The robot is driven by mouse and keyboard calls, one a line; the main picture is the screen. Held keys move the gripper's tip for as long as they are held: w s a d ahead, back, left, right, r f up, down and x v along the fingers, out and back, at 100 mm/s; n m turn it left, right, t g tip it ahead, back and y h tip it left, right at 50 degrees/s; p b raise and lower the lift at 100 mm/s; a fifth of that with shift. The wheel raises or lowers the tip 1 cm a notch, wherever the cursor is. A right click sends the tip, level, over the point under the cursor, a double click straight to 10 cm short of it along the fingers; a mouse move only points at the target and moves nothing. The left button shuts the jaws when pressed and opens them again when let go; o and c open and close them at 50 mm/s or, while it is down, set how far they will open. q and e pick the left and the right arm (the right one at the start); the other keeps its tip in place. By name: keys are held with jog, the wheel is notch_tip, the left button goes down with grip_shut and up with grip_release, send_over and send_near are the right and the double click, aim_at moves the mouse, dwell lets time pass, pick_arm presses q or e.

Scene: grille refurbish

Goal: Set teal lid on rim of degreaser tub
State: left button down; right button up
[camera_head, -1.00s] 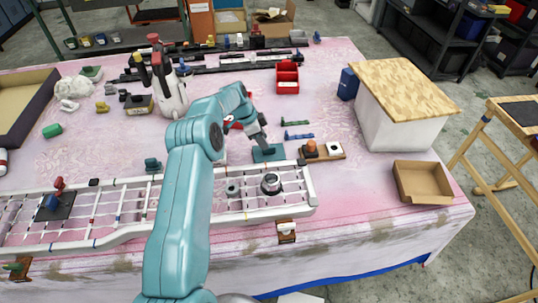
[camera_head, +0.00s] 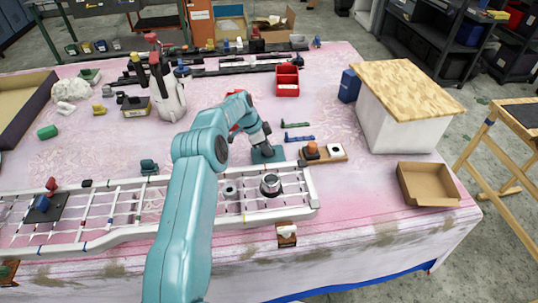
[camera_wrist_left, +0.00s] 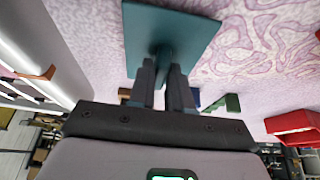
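The teal lid (camera_head: 268,155) is a flat square plate just beyond the right part of the white grille. In the left wrist view the lid (camera_wrist_left: 195,38) lies across the fingertips, with a short upright handle in its middle. My left gripper (camera_head: 263,146) reaches down over it; in the wrist view its two fingers (camera_wrist_left: 165,64) close around the handle. I cannot tell whether the lid touches the table. I cannot pick out the degreaser tub for certain; my left arm hides part of the table. My right gripper is not in view.
Right of the lid are a wooden block board (camera_head: 335,151), green and blue brackets (camera_head: 298,138) and an open cardboard box (camera_head: 428,184). A red bin (camera_head: 287,83) stands behind.

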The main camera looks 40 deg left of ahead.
pick_arm(q)
jog(key=shift+r, duration=0.7)
jog(key=shift+r, duration=0.15)
jog(key=shift+r+p, duration=0.55)
jog(key=shift+r, duration=1.1)
